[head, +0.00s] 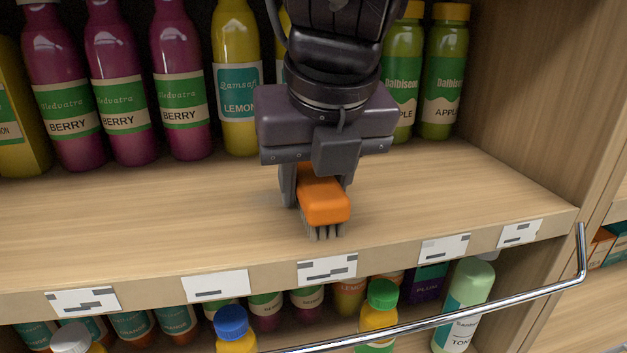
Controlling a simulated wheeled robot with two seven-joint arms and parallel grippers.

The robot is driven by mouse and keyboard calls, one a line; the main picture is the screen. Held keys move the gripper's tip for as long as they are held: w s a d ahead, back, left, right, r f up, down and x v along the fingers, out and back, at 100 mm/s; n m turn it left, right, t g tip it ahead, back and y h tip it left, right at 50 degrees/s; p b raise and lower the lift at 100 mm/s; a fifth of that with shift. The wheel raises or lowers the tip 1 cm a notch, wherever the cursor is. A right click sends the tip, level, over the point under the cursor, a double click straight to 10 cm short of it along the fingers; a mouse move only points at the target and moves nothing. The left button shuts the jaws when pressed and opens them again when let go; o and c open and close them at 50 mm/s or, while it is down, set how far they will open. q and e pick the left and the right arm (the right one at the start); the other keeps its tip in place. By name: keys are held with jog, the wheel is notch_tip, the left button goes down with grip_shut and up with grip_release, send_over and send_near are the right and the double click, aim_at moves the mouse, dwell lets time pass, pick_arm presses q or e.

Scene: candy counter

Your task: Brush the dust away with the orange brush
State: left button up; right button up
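The orange brush (325,201) has an orange block handle and grey bristles pointing down. My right gripper (316,185) is shut on the brush from above, with a finger on each side of it. The bristles are at or just above the wooden shelf (130,221), near its front edge; contact is hard to tell. I cannot make out any dust on the visible wood. My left gripper is not in view.
Berry bottles (115,90), a lemon bottle (238,85) and apple bottles (443,75) stand along the shelf's back. A metal rail (480,305) runs in front of the lower shelf's bottles. A wooden side panel (550,95) closes the right.

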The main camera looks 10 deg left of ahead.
jog(key=shift+c, duration=0.3)
jog(key=shift+r, duration=0.1)
jog(key=c, duration=0.6)
jog(key=shift+r, duration=0.15)
jog(key=shift+f, duration=0.2)
jog(key=shift+w, duration=0.1)
dwell(0.3)
